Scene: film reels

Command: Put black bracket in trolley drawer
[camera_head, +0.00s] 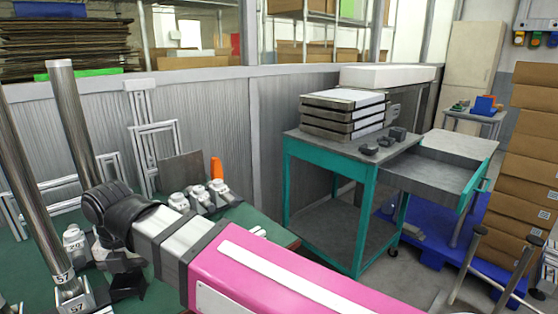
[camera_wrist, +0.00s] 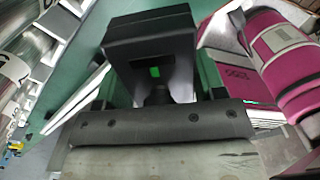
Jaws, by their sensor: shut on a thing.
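The trolley (camera_head: 362,210) is a teal-framed cart with a grey top, right of centre in the head view. Its drawer (camera_head: 425,176) is pulled open to the right, and the visible part of its inside looks empty. My gripper (camera_head: 122,264) is low at the left, over the green table and well away from the trolley. It is shut on the black bracket (camera_wrist: 152,45), a dark blocky piece with a small opening showing green in the wrist view. The fingertips and their exact contact with the bracket are hard to make out.
Metal posts (camera_head: 72,120) and several small metal fixtures (camera_head: 198,196) stand on the green table (camera_head: 245,222) around my gripper. Stacked grey plates (camera_head: 343,114) and small dark parts (camera_head: 385,141) sit on the trolley top. Cardboard boxes (camera_head: 525,160) stand at the right.

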